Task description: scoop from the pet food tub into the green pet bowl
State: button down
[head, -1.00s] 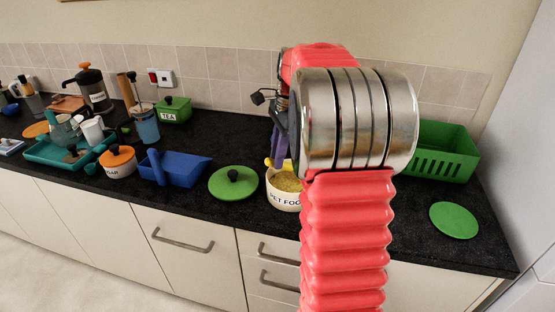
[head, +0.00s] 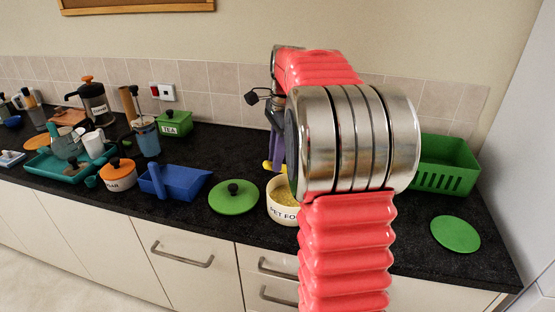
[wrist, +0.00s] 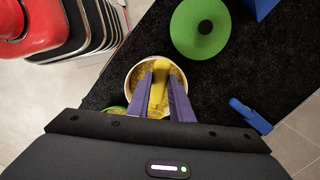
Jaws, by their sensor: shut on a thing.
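The pet food tub (head: 283,213) is a cream round pot with dark lettering, standing near the counter's front edge. Yellow-brown food shows inside it. My arm hides its right part in the head view. My gripper (wrist: 161,86) has purple fingers shut on a yellow scoop (wrist: 157,97). The scoop is over the tub (wrist: 130,77) in the wrist view; its bowl end and any load cannot be made out. In the wrist view a sliver of green (wrist: 112,111) beside the tub may be the green pet bowl; in the head view my arm covers that spot.
A green lid with a black knob (head: 233,197) lies left of the tub, with a blue scoop-like tray (head: 178,181) beyond it. A green basket (head: 446,166) and flat green disc (head: 455,233) are at right. A blue clip-like thing (wrist: 250,115) lies behind.

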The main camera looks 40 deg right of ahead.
jog(key=a+f+h, duration=0.1)
jog(key=h, duration=0.1)
jog(key=w+a+f+g+h, duration=0.1)
jog(key=a+h, duration=0.1)
jog(key=w+a+g+h, duration=0.1)
jog(key=a+h, duration=0.1)
jog(key=shift+f, duration=0.4)
dwell(0.3)
jog(key=shift+s, duration=0.1)
dwell(0.3)
